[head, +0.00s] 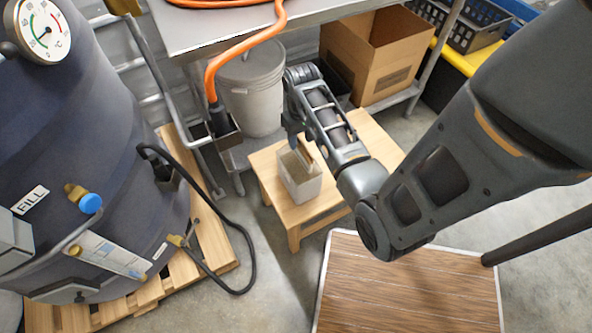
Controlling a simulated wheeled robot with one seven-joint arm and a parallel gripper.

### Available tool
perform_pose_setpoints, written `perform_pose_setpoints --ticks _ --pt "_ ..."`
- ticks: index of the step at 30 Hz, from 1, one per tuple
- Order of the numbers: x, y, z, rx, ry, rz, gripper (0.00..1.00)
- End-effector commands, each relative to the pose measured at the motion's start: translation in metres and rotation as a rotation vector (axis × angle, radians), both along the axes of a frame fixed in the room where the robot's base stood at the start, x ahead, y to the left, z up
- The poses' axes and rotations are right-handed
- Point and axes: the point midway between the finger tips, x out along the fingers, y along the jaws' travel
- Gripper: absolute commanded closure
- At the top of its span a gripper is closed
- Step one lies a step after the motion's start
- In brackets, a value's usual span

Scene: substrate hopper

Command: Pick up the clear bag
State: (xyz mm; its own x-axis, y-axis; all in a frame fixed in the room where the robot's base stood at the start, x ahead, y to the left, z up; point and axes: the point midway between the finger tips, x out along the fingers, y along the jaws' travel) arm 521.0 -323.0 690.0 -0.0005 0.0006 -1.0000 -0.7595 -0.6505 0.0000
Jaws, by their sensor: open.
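The clear bag (300,187) looks like a pale, translucent, box-shaped bag with brownish contents near its top. It stands upright on a small wooden stool (329,197), toward the stool's left side. My gripper (298,153) is at the top of the bag, with my arm reaching in from the right. The jaws are open. They are small and partly hidden by my wrist, so I cannot tell whether a finger touches the bag.
A grey lidded bucket (250,95) and an open cardboard box (378,55) stand behind the stool under a metal table (225,22). A dark tank (90,150) on a wooden pallet (207,225) is at left. A wood-topped platform (410,290) is in front.

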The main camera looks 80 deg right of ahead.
Motion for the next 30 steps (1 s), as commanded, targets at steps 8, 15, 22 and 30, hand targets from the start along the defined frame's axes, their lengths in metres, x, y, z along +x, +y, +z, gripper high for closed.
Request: perform_pose_setpoints --ticks 8,15,22,30 --pt "0.001 0.004 -0.037 0.002 0.002 -0.001 0.56" --pt "0.001 0.003 -0.052 0.000 0.000 0.000 0.56" --pt "0.001 0.003 -0.052 -0.001 -0.001 0.000 0.62" --pt "0.001 0.003 -0.052 -0.001 -0.001 0.000 0.87"
